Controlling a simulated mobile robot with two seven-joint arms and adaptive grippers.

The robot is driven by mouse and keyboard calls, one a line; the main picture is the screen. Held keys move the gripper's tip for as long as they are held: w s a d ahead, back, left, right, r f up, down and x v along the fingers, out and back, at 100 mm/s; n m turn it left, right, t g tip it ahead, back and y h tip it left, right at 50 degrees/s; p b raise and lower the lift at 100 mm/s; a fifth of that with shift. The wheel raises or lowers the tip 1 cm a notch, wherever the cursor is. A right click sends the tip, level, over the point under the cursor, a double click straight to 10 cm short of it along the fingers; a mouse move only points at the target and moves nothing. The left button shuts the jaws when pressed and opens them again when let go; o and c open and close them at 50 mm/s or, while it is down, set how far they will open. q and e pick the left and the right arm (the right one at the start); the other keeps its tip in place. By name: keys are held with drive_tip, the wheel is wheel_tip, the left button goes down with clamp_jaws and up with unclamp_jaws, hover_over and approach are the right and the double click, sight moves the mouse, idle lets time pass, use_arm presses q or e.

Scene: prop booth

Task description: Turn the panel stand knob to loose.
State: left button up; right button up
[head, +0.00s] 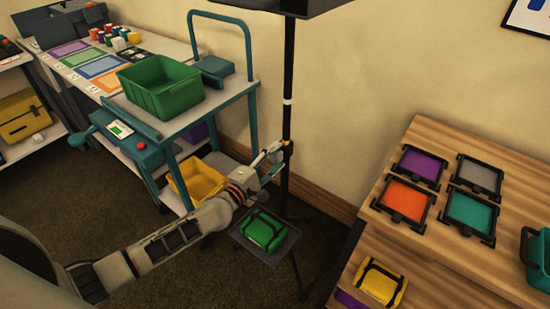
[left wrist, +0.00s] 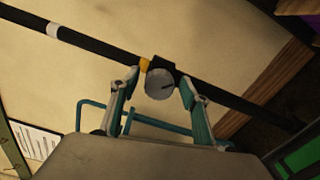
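The panel stand is a thin black pole (head: 288,75) with a white band, standing by the wall. Its knob (left wrist: 160,84) is a round grey disc with a dark line on its face, on a black clamp on the pole. A yellow mark (left wrist: 145,64) sits beside the knob on the pole. My left gripper (head: 275,158) is at the pole, at the height of the yellow mark. In the left wrist view its fingers are apart, one on each side of the knob, with gaps showing. In the head view the gripper hides the knob. My right gripper is out of view.
A teal cart (head: 185,118) with a green bin (head: 160,88) stands left of the pole. A small dark stand holding a green case (head: 263,230) is below my left gripper. A wooden table (head: 465,255) with coloured trays is at right. The wall is close behind the pole.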

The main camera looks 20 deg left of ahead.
use_arm(q)
drive_tip(key=v, duration=1.2)
idle(0.5)
drive_tip(key=s+d+f+m+g, duration=0.3)
drive_tip(key=s+d+f+m, duration=0.4)
drive_tip(key=s+m, duration=0.4)
drive_tip(key=s+a+f+m+g+y+p, duration=0.1)
drive_tip(key=s+a+f+m+g+y, duration=0.2)
drive_tip(key=s+f+m, duration=0.5)
drive_tip(key=s+m, duration=0.1)
drive_tip(key=s, duration=0.1)
drive_tip(key=shift+s+a+f+m+y, duration=0.3)
drive_tip(key=shift+s+f, duration=0.05)
drive_tip(key=shift+s, duration=0.05)
